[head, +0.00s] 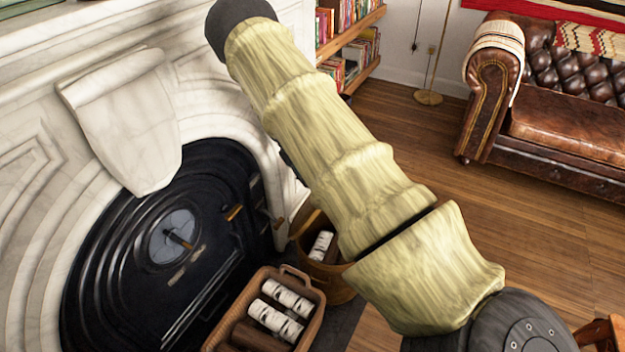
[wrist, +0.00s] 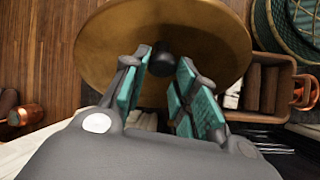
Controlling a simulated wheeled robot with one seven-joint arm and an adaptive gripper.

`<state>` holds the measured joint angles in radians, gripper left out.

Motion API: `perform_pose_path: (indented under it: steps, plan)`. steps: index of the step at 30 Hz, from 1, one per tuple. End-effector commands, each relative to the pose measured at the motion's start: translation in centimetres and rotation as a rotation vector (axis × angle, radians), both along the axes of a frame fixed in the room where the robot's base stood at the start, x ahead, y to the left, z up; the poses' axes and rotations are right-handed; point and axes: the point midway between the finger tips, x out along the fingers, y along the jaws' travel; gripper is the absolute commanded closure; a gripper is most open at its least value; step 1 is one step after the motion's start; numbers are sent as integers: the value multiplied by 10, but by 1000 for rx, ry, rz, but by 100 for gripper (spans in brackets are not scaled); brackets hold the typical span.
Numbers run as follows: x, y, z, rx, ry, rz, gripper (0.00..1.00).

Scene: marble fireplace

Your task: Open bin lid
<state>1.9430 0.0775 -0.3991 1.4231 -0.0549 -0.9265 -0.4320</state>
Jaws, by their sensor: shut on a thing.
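A round brass-coloured lid (wrist: 112,45) fills the upper middle of the wrist view, with a short black knob (wrist: 161,58) at its centre. My gripper (wrist: 166,64) has its teal-padded fingers on either side of the knob and is shut on it. In the head view the gripper and lid do not show; my arm crosses the middle of the picture. A round tan bucket (head: 338,286) stands behind my arm, open at the visible part, with a birch log in it. I cannot tell whether the lid belongs to this bucket, nor how high it is.
A wicker basket of logs (head: 314,308) stands before the black fireplace (head: 110,290). In the wrist view, a green basket (wrist: 262,30) is at upper right and a copper vessel (wrist: 22,115) at left. Wood floor (head: 400,130) is clear toward the leather sofa (head: 560,130).

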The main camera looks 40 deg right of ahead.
Motion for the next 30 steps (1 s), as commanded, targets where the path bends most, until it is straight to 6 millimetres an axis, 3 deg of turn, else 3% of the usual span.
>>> perform_pose_path:
  steps: [14, 15, 18, 30]
  plan:
    - [-1, 4, -6, 10, 1, -7, 100]
    - [-1, 4, -6, 10, 1, -7, 70]
    - [-1, 4, -6, 10, 2, -8, 52]
    - [-2, 0, 3, 5, 1, -9, 51]
